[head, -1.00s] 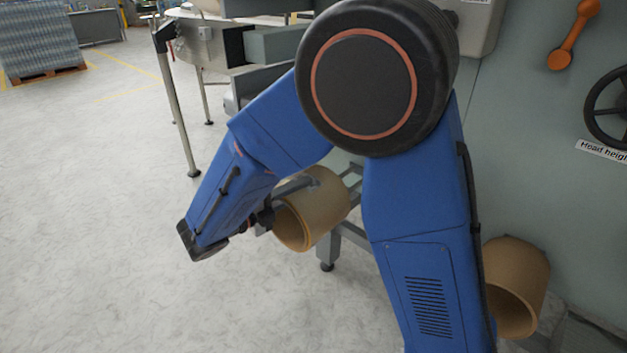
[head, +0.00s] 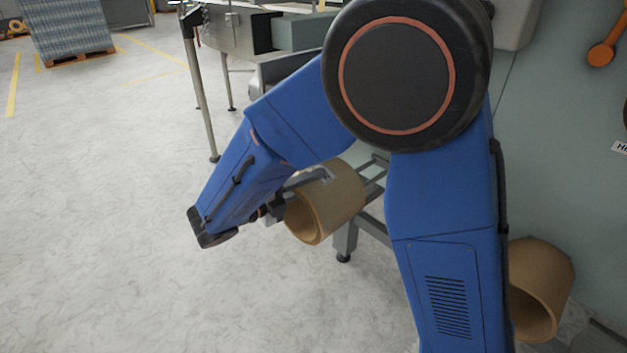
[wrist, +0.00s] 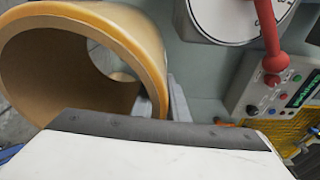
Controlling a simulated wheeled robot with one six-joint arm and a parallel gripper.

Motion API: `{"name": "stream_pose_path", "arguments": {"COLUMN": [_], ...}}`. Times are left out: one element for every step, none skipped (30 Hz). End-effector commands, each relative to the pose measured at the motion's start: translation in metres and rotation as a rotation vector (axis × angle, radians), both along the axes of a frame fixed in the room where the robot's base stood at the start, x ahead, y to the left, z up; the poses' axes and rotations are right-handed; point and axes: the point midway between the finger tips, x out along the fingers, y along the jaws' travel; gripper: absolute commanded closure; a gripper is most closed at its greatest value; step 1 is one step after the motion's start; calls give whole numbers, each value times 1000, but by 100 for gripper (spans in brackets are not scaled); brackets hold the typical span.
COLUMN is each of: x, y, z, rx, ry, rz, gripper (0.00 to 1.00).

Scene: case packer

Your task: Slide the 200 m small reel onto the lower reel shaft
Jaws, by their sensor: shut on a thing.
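A tan, wide, hollow reel (head: 349,194) hangs at the end of my arm in the head view, tilted with its open end facing lower left. My gripper (head: 300,183) is shut on the wall of this reel, with a grey finger lying along its upper side. In the wrist view the reel (wrist: 108,24) fills the upper left, and I look into its hollow core. A small pale round end shows through the core; I cannot tell whether it is the lower reel shaft. I see no label that tells the reel's length.
Another tan reel (head: 541,280) sits at right by the grey-green machine wall. Grey frame legs (head: 346,238) stand just behind the held reel. The wrist view shows a red lever (wrist: 271,45), a white dial (wrist: 225,14) and a control panel (wrist: 285,95).

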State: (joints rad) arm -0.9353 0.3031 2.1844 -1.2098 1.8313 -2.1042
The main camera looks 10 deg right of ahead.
Motion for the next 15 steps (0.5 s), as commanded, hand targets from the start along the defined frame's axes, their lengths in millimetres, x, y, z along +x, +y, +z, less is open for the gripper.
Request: {"name": "stream_pose_path", "arguments": {"x": [0,0,0,0,0,0,0,0,0,0,0,0,0,0,0], "y": [0,0,0,0,0,0,0,0,0,0,-1,-1,-1,-1,-1], "z": [0,-1,-2,-3,-4,-6,-7,-9,-11,-12,-14,-16,-18,-19,-22], "rx": [0,0,-1,-1,-1,-1,-1,-1,0,0,0,0,1,1,1], "ry": [-1,-1,0,0,0,0,0,0,1,1,1,0,1,1,1], "rz": [0,0,0,-1,-1,-1,-1,-2,-2,-2,-3,-3,-4,-4,-5], "gripper": [100,100,100,100,100,100,100,100,100,100,100,100,100,100,100]}}
